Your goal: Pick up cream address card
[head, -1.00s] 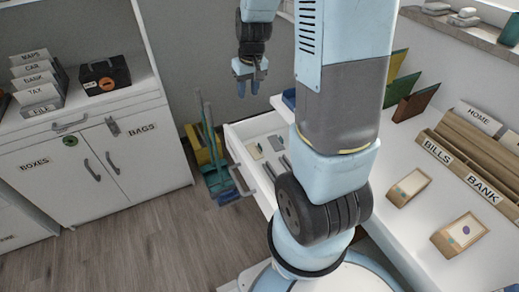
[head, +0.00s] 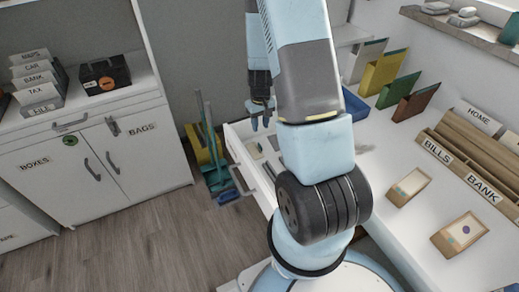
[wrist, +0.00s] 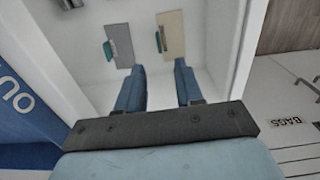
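The cream address card (wrist: 172,38) lies in the open white drawer (head: 238,172). It shows in the wrist view ahead of my right fingertip, with a small green piece at its left edge. A grey card (wrist: 118,45) with a similar green piece lies to its left, ahead of my left fingertip. My gripper (wrist: 159,68) is open and empty, its two blue fingers apart above the drawer. In the head view my gripper (head: 262,122) points down over the drawer's far part. The fingers appear apart from both cards.
The drawer walls stand close around the gripper. A cabinet (head: 80,150) stands left, with open floor (head: 150,235) between.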

